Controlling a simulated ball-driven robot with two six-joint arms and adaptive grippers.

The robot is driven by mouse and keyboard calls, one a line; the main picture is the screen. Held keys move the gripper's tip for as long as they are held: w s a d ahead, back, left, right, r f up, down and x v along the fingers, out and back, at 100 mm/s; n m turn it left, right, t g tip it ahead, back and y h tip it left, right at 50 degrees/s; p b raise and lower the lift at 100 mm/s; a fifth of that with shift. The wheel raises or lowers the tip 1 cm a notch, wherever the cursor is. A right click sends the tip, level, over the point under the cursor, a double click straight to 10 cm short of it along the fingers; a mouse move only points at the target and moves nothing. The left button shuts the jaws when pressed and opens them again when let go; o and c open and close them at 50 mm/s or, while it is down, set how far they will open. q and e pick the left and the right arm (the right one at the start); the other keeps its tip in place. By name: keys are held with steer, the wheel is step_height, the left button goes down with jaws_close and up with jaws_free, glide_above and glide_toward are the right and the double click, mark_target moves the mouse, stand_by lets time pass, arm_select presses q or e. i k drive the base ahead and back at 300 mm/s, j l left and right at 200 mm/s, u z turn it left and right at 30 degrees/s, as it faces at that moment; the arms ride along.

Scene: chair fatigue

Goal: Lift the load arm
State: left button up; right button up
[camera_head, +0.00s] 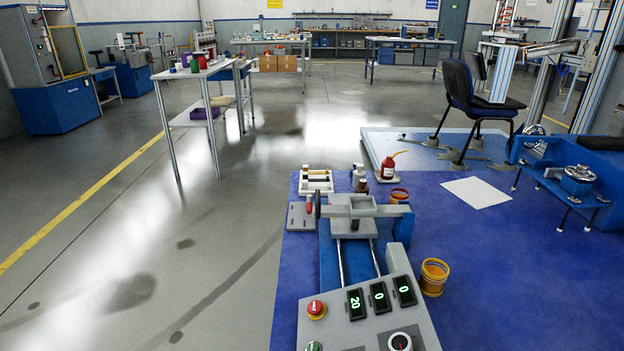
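A dark blue office chair (472,98) stands on a pale platform (380,143) at the right. Close to the chair, at the upper right, a light grey beam (552,48) runs across towards a tall metal frame (595,75). It looks like the load arm, but I cannot be sure. Its lower upright part (502,80) is partly hidden by the chair back, and I cannot tell whether it touches the chair. Neither of my grippers is in view.
A blue table (500,270) fills the front right. Open grey floor (130,240) lies left.

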mark_target(359, 205)
steer(key=j+u, duration=0.5)
steer(key=i+j+u, duration=0.1)
steer(key=j+u, duration=0.35)
